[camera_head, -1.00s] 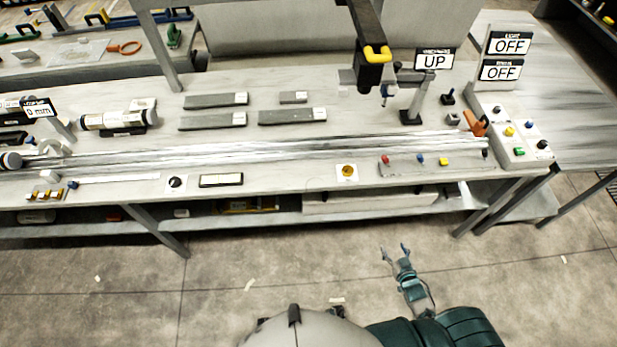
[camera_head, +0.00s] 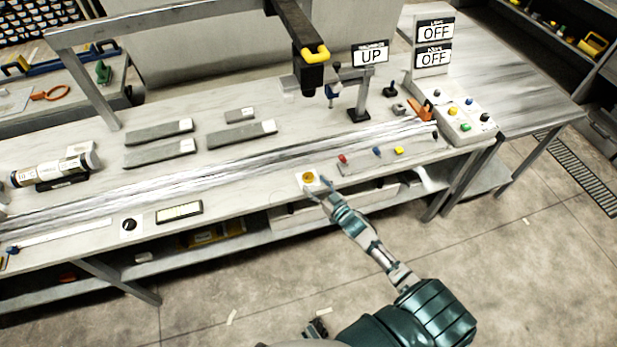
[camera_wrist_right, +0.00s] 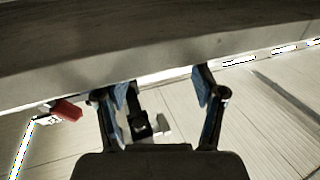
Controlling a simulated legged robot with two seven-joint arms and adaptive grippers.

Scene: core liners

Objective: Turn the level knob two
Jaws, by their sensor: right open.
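A yellow round knob (camera_head: 308,178) on a small white plate sits at the bench's front edge. A black round knob (camera_head: 130,225) on a similar plate is farther left. I cannot read which is level knob two. My right gripper (camera_head: 317,187) is open, its fingertips close in front of the yellow knob in the head view; contact cannot be told. In the right wrist view my open fingers (camera_wrist_right: 165,88) are spread with nothing gripped, near a pale bench edge (camera_wrist_right: 150,60); no knob shows there. My left gripper is not in view.
Red (camera_head: 342,159), blue (camera_head: 377,151) and yellow (camera_head: 399,151) buttons lie right of the yellow knob. A control box (camera_head: 455,128) with two OFF signs stands farther right. The floor before the bench is mostly clear.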

